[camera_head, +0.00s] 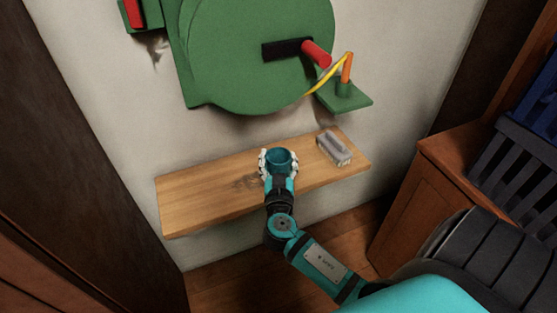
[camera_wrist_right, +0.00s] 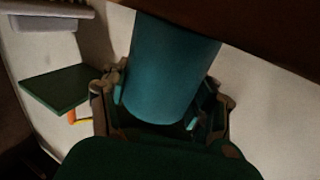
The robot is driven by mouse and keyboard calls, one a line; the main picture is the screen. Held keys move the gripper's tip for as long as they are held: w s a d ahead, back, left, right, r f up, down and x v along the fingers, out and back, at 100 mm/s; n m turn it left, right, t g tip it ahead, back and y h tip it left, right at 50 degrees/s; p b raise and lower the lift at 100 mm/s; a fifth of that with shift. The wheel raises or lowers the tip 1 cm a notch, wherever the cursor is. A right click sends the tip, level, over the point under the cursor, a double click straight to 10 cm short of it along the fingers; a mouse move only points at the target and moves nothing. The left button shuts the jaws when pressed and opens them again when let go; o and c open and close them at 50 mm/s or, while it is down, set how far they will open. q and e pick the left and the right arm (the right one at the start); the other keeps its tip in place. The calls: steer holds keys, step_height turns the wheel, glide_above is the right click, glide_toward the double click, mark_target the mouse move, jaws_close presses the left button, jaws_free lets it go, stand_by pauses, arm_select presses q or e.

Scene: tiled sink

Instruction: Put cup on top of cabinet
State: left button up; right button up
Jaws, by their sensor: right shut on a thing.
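A teal cup (camera_head: 279,157) is held between the fingers of my right gripper (camera_head: 278,165), over or at the wooden shelf; I cannot tell whether it touches the shelf. The right wrist view shows the cup (camera_wrist_right: 172,65) up close, with a finger on either side of it. The gripper is shut on the cup. A brown wooden cabinet (camera_head: 408,208) stands at the right, apart from the gripper and the cup. Part of its top is hidden by dark slatted things. My left gripper is not in view.
The wooden shelf (camera_head: 205,195) is on the wall, with a grey box (camera_head: 334,148) right of the cup. Above it is a large green round device (camera_head: 240,60) with a red handle (camera_head: 316,53) and a small green ledge (camera_head: 345,100). The shelf's left part is clear.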

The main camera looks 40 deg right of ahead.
steer(key=o, duration=1.2)
steer(key=shift+c, duration=0.2)
